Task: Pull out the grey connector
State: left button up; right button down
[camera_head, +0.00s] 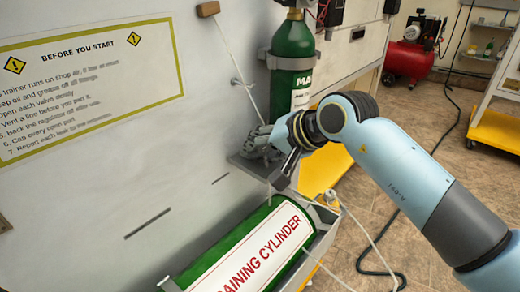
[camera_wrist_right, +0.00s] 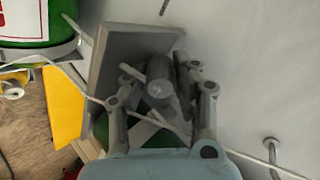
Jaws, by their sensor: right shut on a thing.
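The grey connector (camera_wrist_right: 158,82) shows in the right wrist view as a short round grey piece in front of a grey bracket (camera_wrist_right: 108,62) on the white panel. My right gripper (camera_wrist_right: 160,72) has its fingers on both sides of it and is shut on it. In the head view my right gripper (camera_head: 262,143) is at the bracket (camera_head: 247,167), between the upright green cylinder and the lying one. There the fingers and wrist largely hide the connector. My left gripper is in neither view.
A green training cylinder (camera_head: 250,250) lies below my right gripper. An upright green cylinder (camera_head: 293,85) stands behind it, strapped to the panel (camera_head: 110,180). A thin white cord (camera_head: 243,65) hangs from a brown block (camera_head: 208,9). A red compressor (camera_head: 408,60) stands far off.

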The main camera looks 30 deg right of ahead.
jog(key=shift+s+f, duration=0.1)
jog(key=shift+f, duration=0.15)
jog(key=shift+s+f+b, duration=0.3)
jog(key=shift+f+b, duration=0.2)
jog(key=shift+f, duration=0.1)
jog(key=c, duration=0.9)
grip_release()
jog(key=shift+w+f, duration=0.15)
jog(key=shift+w, duration=0.1)
jog(key=shift+w+r+v, duration=0.15)
jog(key=shift+v, duration=2.9)
jog(key=shift+w+r+v, duration=0.1)
jog(key=shift+r+v, duration=0.05)
jog(key=shift+v, duration=2.9)
jog(key=shift+w, duration=0.1)
